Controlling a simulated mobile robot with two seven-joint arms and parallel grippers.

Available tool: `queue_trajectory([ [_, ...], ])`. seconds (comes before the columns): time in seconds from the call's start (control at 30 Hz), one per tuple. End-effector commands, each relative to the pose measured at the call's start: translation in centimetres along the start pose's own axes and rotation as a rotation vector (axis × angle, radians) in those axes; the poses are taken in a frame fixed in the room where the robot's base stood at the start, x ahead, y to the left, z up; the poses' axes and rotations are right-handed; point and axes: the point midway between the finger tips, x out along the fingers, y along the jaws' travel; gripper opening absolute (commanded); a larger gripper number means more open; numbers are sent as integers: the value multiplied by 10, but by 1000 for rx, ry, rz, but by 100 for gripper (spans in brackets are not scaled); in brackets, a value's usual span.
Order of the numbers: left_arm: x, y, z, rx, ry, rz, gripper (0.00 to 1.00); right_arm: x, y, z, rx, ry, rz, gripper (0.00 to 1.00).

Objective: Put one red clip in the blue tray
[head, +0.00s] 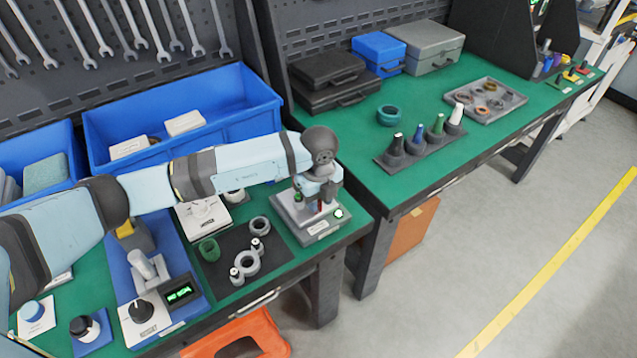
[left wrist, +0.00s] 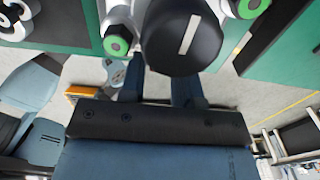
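No piece can be clearly made out as a red clip. Small red and yellow pieces (head: 572,76) lie at the far right end of the far bench. A thin red part also shows under my left gripper. A large blue tray (head: 218,118) stands at the back of the near bench with pale boxes inside. A smaller blue tray stands to its left (head: 66,136). My left gripper (head: 318,200) points down over a grey device (head: 322,231) at the near bench's right end. Its fingers are small and partly hidden by the wrist. My right gripper is out of view.
Grey rings and a green ring (head: 209,249) lie on a dark mat near the device. The far bench holds cases, a row of cones (head: 416,147) and a grey tray (head: 512,108) of rings. An orange bin (head: 240,336) stands below the front edge.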

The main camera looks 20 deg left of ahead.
Motion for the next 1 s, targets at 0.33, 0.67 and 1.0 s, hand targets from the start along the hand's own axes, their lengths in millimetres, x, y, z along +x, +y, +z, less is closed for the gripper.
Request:
queue_trajectory([
  [0.33, 17, 0, 0, 0, 0, -1, 30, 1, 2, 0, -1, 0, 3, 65],
  [0.67, 17, 0, 0, 0, 0, -1, 0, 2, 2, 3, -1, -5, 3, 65],
  [1.0, 14, 0, 0, 0, 1, -1, 0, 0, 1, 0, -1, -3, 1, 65],
])
